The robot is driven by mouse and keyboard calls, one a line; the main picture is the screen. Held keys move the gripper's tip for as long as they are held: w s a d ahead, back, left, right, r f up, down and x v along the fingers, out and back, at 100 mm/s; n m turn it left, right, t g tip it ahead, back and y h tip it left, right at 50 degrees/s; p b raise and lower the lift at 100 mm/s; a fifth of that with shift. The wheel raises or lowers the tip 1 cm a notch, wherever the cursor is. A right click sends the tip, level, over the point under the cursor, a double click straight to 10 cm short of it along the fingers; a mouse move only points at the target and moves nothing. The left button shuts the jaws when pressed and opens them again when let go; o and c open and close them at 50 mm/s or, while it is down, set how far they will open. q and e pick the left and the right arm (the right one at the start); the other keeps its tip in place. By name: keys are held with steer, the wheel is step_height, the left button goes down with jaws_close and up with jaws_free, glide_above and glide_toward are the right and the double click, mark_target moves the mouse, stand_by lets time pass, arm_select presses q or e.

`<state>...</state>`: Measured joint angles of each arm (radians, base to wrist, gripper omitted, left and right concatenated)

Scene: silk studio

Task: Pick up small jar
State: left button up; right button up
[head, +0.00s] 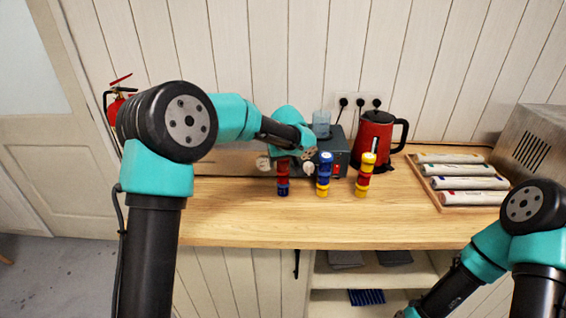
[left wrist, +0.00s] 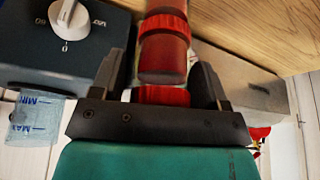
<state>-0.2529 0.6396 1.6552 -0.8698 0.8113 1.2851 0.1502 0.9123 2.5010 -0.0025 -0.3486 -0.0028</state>
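Three small upright column-like jars stand on the wooden table. In the left wrist view, the red jar (left wrist: 164,58) is between the two fingers of my left gripper (left wrist: 160,78). The fingers stand apart, with a narrow gap visible beside the jar. My right gripper is out of view.
A grey device with knobs (head: 335,150) carrying a clear beaker (head: 321,124) stands close behind the jars. A red kettle (head: 374,140) is behind right. A tray (head: 440,203) of rolled silks lies at the right. The table front (head: 300,230) is clear.

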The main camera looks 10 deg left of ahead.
arm_select(q)
steer(key=c, duration=0.8)
steer(key=shift+r, duration=1.6)
steer(key=shift+s+r, duration=0.2)
steer(key=shift+r, duration=0.05)
steer(key=s+d+r, duration=0.1)
steer(key=s+d, duration=0.3)
steer(key=s, duration=1.1)
steer(key=shift+r, duration=0.15)
